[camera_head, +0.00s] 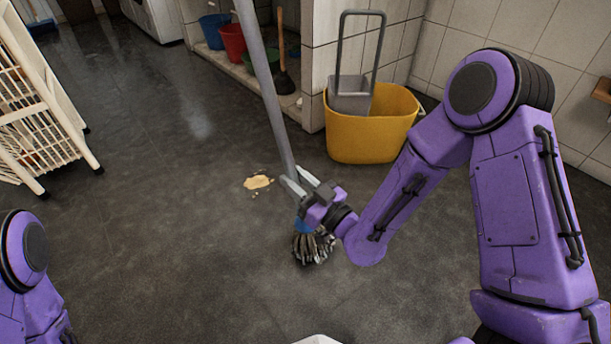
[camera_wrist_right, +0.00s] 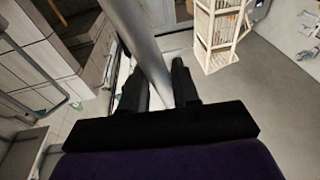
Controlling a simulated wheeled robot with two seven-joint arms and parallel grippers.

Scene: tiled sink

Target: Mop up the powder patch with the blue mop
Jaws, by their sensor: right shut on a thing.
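The powder patch (camera_head: 257,183) is a small tan spot on the dark floor in the head view, with a few crumbs beside it. The blue mop has a long grey handle (camera_head: 266,90), a blue collar and a dark stringy head (camera_head: 313,248). The mop head is on or close to the floor, to the right of and nearer than the patch, apart from it. My right gripper (camera_head: 308,192) is shut on the handle just above the collar. The handle also shows between the fingers in the right wrist view (camera_wrist_right: 146,52). My left gripper is out of view; only part of that arm shows.
A yellow bucket (camera_head: 368,140) with a grey wringer stands behind my right arm, by the tiled wall. A white slatted rack (camera_head: 38,110) stands at the left. Blue (camera_head: 214,30) and red (camera_head: 233,42) buckets sit in an alcove. The floor around the patch is clear.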

